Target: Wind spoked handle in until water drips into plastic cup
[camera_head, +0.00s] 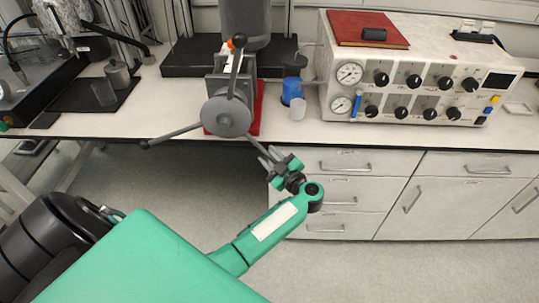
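The grey spoked handle (227,117) is on the front of a grey press-like device near the bench's front edge. One spoke points up, one points left and slightly down, and one points down to the right. My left gripper (270,157) is at the outer end of the lower-right spoke, just in front of the bench edge. Its fingers are small and overlap the spoke's end, so I cannot tell whether they grip it. A small translucent plastic cup (298,109) stands right of the device. No water drops can be made out. My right gripper is not in view.
A blue container (292,90) stands behind the cup. A white control box (420,75) with gauges and black knobs fills the right, with a red book (368,28) on top. Drawers (343,163) lie below the bench, close to my gripper.

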